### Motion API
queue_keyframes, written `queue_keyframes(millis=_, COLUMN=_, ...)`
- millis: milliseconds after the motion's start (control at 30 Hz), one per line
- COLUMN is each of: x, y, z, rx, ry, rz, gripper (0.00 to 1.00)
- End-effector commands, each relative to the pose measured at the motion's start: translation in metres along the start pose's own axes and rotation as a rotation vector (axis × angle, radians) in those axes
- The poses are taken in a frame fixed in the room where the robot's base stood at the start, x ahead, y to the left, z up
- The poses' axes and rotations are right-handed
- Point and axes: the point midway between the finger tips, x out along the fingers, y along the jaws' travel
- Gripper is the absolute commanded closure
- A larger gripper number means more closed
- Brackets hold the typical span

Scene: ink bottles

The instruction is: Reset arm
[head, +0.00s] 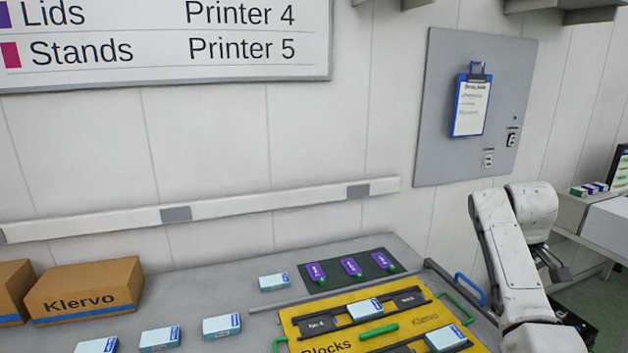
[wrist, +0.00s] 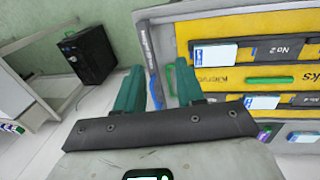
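My gripper (wrist: 157,80) shows in the wrist view with its two teal fingers apart and nothing between them. In the head view my white arm is raised and folded at the right, and my fingers cannot be made out clearly. A yellow tray (head: 292,321) with blue-and-white boxes (head: 365,309) in its dark slots sits on the bench; it also shows in the wrist view (wrist: 240,75). Three purple ink bottles (head: 351,267) lie on a dark mat (head: 375,254) behind the tray.
Several light-blue boxes (head: 222,325) stand in a row on the grey bench (head: 205,284). Cardboard boxes (head: 85,291) are at the left. A blue handle (head: 469,288) stands at the bench's right end.

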Motion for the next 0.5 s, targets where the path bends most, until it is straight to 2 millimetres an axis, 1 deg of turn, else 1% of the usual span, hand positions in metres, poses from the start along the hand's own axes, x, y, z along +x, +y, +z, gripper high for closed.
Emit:
queue_keyframes(millis=267, x=0.029, y=-0.019, z=0.007, rx=0.016, ry=0.005, rz=-0.009, gripper=0.62)
queue_keyframes(millis=500, x=0.068, y=-0.046, z=0.022, rx=0.044, ry=0.011, rz=-0.021, gripper=0.62)
